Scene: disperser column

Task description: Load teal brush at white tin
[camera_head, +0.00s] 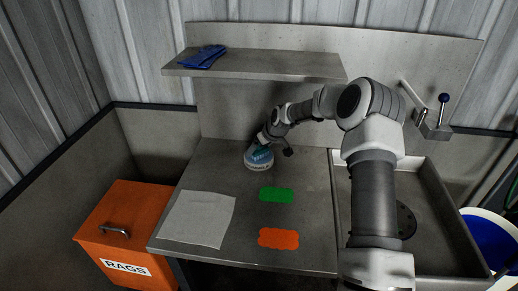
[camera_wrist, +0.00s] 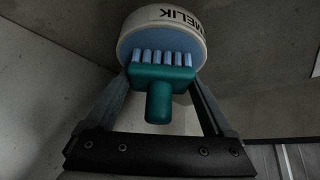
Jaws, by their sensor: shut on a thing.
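My gripper (camera_wrist: 161,84) is shut on the teal brush (camera_wrist: 160,91), with a fingertip at each side of the brush. The brush's short handle points back toward the wrist camera, and its row of pale blue bristles points at the white tin (camera_wrist: 197,18). The tin has dark lettering on its side and blue inside its round opening. The bristles overlap the blue; I cannot tell how deep they reach. In the head view the white tin (camera_head: 258,166) stands at the back of the bench, with my gripper (camera_head: 263,147) right over it.
A green mat (camera_head: 277,194) and an orange mat (camera_head: 278,238) lie on the bench, with a pale sheet (camera_head: 198,218) to their left. Blue gloves (camera_head: 203,57) lie on the shelf (camera_head: 265,66) above. An orange RAGS bin (camera_head: 128,222) stands left, a sink (camera_head: 440,235) right.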

